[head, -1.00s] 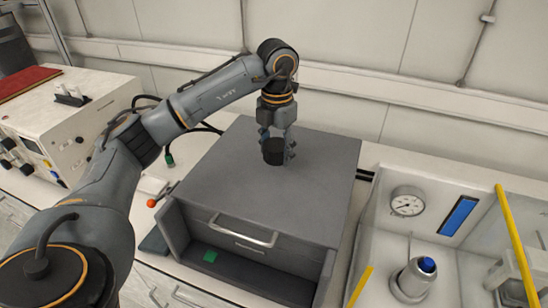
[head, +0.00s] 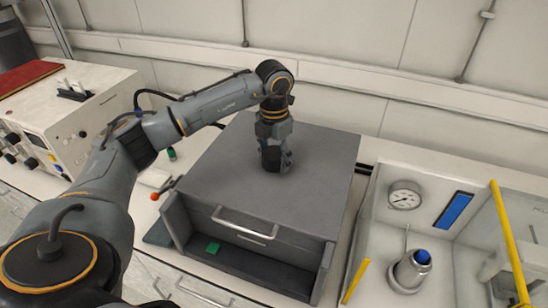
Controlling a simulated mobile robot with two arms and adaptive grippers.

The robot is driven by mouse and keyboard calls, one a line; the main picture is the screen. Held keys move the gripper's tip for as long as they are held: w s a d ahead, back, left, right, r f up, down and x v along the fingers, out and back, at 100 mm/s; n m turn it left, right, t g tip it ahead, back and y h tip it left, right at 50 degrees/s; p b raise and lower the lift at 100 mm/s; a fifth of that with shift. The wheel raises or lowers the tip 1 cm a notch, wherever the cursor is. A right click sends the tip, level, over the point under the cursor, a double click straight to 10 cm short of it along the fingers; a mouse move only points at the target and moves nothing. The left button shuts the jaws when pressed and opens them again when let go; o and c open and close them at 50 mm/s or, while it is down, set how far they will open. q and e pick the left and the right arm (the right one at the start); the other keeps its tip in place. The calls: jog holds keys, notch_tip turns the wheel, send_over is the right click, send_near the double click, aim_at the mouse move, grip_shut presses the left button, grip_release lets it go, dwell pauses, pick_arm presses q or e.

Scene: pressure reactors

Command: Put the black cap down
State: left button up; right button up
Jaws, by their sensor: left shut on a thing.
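The black cap (head: 270,160) is at the fingers of my left gripper (head: 276,163), over the top of the grey box (head: 217,165). The gripper points down and is shut on the cap. The cap is partly hidden by the fingers. It is low, at or very near the box top; I cannot tell whether it touches. My right gripper is not in the head view.
A silver handle (head: 245,227) and an open shelf with a green block (head: 213,248) are on the box's front. At right is a bay with a gauge (head: 404,195), a blue-topped vessel (head: 411,270) and yellow bars. A cream instrument (head: 75,125) stands at left.

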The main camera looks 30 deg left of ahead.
pick_arm(q)
jog(key=shift+s+f, duration=0.25)
jog(key=shift+f, duration=0.25)
jog(key=o, duration=1.3)
jog(key=shift+d+f, duration=0.1)
jog(key=shift+f, duration=0.05)
jog(key=shift+w, duration=0.2)
jog(key=shift+r, duration=0.2)
